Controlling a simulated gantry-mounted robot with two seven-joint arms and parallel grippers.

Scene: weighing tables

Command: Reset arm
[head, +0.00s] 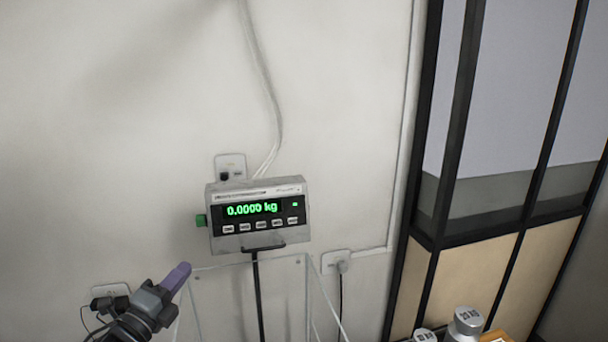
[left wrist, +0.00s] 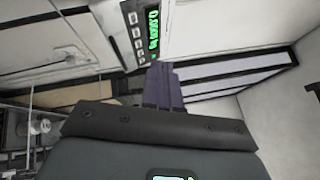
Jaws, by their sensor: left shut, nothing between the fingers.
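My left gripper (head: 181,276) shows at the lower left of the head view. Its purple fingers are together and point up and to the right, with nothing between them. It is left of and below the scale display (head: 258,215), apart from it, near a clear panel. In the left wrist view the closed purple fingers (left wrist: 162,84) stand in the middle, with the display (left wrist: 150,30) beyond them. The display reads 0.0000 kg in green in the head view. My right gripper is in neither view.
The display stands on a black pole (head: 257,295) before a white wall. Wall sockets (head: 230,167) and cables surround it. Metal weights (head: 466,325) stand at the lower right, by a black-framed partition (head: 440,243). The space above the left gripper is clear.

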